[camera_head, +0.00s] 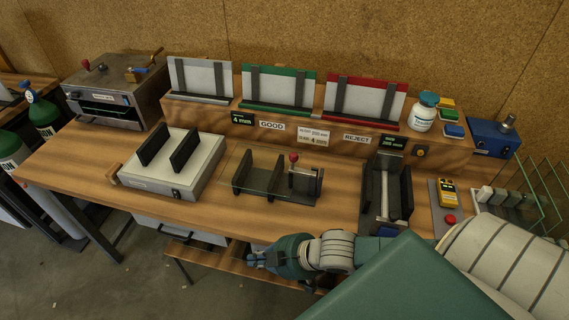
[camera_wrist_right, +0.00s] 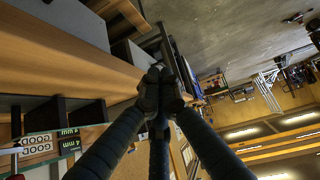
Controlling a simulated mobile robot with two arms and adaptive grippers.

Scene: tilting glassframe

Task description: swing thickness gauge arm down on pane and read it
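The thickness gauge (camera_head: 305,180) stands in the middle of the bench, at the right end of a small stand. A red knob (camera_head: 293,157) tops its arm, which looks raised. A clear glass pane (camera_head: 258,183) rests on the stand between dark uprights, its edge faintly green. My right gripper (camera_head: 253,260) is low at the bench's front edge, in front of and below the gauge, apart from it. In the right wrist view my right gripper's fingers (camera_wrist_right: 160,88) meet at the tips with nothing visible between them. My left gripper is out of view.
A white scale-like box (camera_head: 178,168) with black uprights stands left of the gauge. A dark slotted fixture (camera_head: 386,195) stands to its right. Behind are white, green and red racks (camera_head: 365,100), and GOOD and REJECT signs (camera_head: 356,138). A yellow meter (camera_head: 447,192) lies at right.

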